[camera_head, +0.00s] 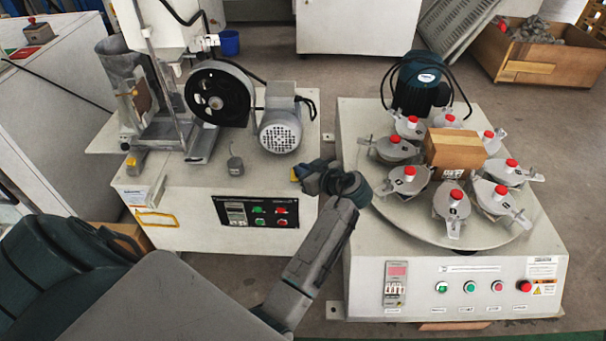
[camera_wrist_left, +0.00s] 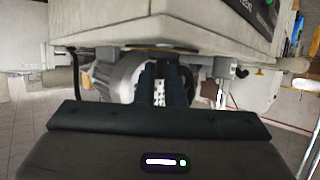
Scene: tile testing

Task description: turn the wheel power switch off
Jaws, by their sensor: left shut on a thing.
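The wheel machine (camera_head: 185,190) has a black wheel (camera_head: 217,94) and a grey motor (camera_head: 281,130) on top. Its front carries a dark control panel (camera_head: 258,211) with a small breaker-type switch (camera_head: 237,213), which I take for the wheel power switch; its lever position is too small to tell. My left gripper (camera_head: 300,174) is above the machine's right front edge, to the upper right of the panel and apart from the switch. In the left wrist view its dark fingers (camera_wrist_left: 165,86) are close together on something I cannot identify. My right gripper is not in view.
A second machine (camera_head: 375,245) with a round turntable, several red-capped clamps and its own buttons stands close on the right, leaving a narrow gap. My left arm crosses in front of that gap.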

